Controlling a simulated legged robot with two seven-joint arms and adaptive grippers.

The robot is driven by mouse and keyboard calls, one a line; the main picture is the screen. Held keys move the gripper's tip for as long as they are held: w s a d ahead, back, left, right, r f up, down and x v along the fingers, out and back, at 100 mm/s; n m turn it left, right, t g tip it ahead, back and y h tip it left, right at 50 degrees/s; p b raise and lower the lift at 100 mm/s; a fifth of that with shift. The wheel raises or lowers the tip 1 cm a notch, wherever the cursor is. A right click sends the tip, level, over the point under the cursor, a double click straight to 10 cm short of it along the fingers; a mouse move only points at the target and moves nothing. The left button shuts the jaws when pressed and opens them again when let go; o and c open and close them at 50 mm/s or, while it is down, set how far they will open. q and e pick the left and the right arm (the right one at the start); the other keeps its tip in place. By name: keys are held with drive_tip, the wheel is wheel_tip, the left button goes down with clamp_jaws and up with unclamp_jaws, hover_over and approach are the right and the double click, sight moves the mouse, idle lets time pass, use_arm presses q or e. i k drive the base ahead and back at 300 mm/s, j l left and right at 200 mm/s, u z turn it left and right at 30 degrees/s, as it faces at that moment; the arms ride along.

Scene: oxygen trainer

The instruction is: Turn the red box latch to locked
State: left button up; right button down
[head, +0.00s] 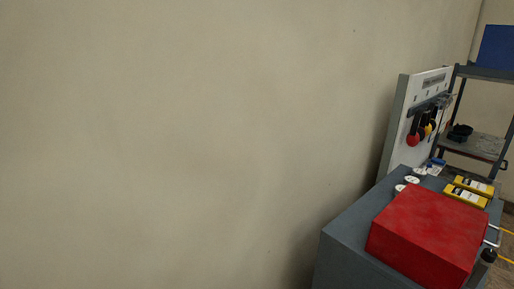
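A red box (424,233) with a flat closed top sits on a grey cabinet (345,253) at the lower right of the head view. Its latch cannot be made out from this angle. A pale metal bar (493,237) and a dark cylindrical part (488,256) show at the right of the box; I cannot tell what they belong to. Neither of my grippers is in view.
Yellow-and-white boxes (467,191) and small white round items (411,179) lie behind the red box. A white panel (396,125) with hanging tools stands behind the cabinet. A shelf rack (474,147) is at the far right. A bare wall (180,140) fills the left.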

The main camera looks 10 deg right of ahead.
sight(488, 255)
drive_tip(key=k+l+z, duration=0.1)
drive_tip(key=l+z, duration=1)
drive_tip(key=l, duration=0.15)
drive_tip(key=k, duration=0.55)
